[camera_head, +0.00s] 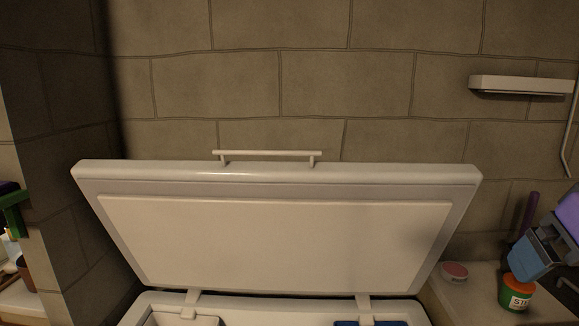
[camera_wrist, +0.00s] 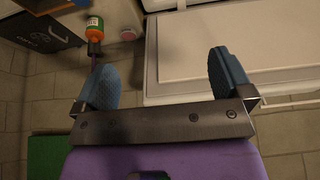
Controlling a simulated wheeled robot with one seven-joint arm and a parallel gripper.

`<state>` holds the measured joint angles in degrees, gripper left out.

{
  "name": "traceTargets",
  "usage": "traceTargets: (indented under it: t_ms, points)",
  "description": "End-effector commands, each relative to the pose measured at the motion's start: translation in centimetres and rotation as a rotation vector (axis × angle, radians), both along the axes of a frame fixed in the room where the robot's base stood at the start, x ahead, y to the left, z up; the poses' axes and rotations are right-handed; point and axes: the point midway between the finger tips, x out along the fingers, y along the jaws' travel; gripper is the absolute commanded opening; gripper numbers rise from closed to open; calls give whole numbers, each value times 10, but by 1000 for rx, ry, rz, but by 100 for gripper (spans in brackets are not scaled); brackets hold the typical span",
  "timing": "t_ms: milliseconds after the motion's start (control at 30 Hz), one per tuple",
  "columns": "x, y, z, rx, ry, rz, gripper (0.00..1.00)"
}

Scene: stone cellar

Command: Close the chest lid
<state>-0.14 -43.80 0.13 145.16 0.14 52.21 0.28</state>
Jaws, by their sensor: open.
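The white chest lid (camera_head: 275,240) stands open in the head view, tilted back on two hinges. A white bar handle (camera_head: 267,153) runs along its upper edge. The open chest body (camera_head: 265,306) shows only as a strip at the bottom. My gripper (camera_head: 528,262) is at the right edge of the head view, to the right of the lid and apart from it. In the wrist view my gripper (camera_wrist: 168,80) has its two blue fingers wide apart with nothing between them. A white panel, seemingly the lid (camera_wrist: 190,88), lies beyond the fingers there.
A white shelf (camera_head: 520,85) juts from the stone wall. A stone pillar (camera_head: 60,150) stands at left. Something blue (camera_head: 370,323) lies inside the chest.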

Motion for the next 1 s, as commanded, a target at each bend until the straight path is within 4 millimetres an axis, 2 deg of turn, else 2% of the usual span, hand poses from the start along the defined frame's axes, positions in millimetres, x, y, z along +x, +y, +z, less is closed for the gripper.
traceTargets:
  t_ms: [33, 67, 267, 400, 467, 700, 1000]
  points:
    - [0, 0, 0, 0, 0, 0, 86]
    - [0, 0, 0, 0, 0, 0, 79]
    - [4, 0, 4, 5, 6, -10, 33]
    - [24, 1, 27, 37, 38, -72, 1]
    - [39, 2, 41, 58, 61, -118, 0]
    - [108, 6, 99, 143, 167, -342, 0]
    - [200, 14, 148, 214, 291, -633, 0]
